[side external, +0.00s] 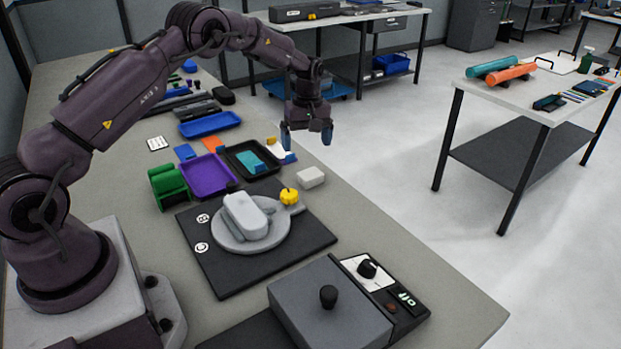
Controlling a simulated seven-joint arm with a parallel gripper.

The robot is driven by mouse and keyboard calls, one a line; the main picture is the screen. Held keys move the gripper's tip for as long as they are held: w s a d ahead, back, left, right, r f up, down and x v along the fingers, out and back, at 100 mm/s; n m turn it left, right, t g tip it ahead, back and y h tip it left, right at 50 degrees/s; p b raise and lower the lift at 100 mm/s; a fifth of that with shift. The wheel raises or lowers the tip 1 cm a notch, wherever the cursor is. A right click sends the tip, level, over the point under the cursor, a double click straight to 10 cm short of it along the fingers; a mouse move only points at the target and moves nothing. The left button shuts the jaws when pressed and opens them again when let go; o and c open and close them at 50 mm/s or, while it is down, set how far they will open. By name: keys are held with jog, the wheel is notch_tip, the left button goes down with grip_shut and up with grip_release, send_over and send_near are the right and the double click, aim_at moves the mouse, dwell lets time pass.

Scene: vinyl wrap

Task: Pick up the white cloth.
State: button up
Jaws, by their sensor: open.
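A small white block-shaped thing (311,177), which looks like the folded white cloth, lies on the grey bench near its right edge. It is just right of a yellow knob-like piece. My gripper (306,137) is open, pointing down, with its two blue-tipped fingers spread and nothing visible between them. It appears above the bench's right edge, higher in the picture than the white cloth and apart from it. Its exact height is hard to tell.
A black mat carries a round grey plate with a grey object (246,214). Left of the cloth are a black tray (232,162), a purple tray (206,189) and a green holder (168,186). A grey box with a black knob (328,296) stands in front.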

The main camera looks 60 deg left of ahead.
jog(key=w+r+n, duration=0.1)
jog(key=w+r, duration=0.1)
jog(key=n, duration=0.2)
send_over(311, 173)
jog(key=shift+t, duration=0.3)
notch_tip(311, 173, down, 7)
jog(key=shift+w+f, duration=0.15)
jog(key=shift+s+f, duration=0.15)
jog(key=shift+f, duration=1.25)
jog(key=shift+s+f, duration=0.15)
jog(key=shift+f, duration=1.2)
jog(key=shift+c, duration=0.2)
jog(key=c, duration=1)
jog(key=shift+r, duration=0.15)
